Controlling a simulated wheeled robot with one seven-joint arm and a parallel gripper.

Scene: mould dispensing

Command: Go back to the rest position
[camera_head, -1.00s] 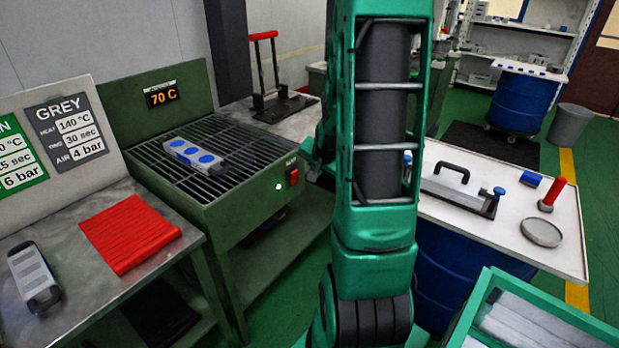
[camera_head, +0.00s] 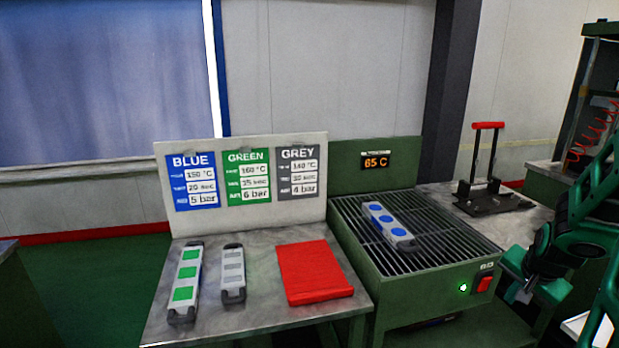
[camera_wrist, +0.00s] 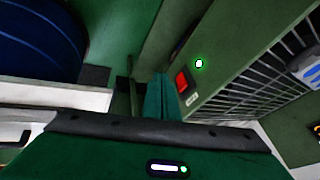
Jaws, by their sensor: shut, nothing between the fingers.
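My gripper (camera_wrist: 161,97) shows in the wrist view as a green body with its fingers pressed together and nothing between them. It is beside the green heater's front, near the red switch (camera_wrist: 182,81).
A metal table (camera_head: 255,325) left of the heater bears a green-pad mould (camera_head: 187,280), a grey-pad mould (camera_head: 232,273) and a red mat (camera_head: 312,271). A sign board (camera_head: 243,222) stands behind. A red-handled press (camera_head: 489,165) stands right of the heater. A blue drum (camera_wrist: 40,40) shows in the wrist view.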

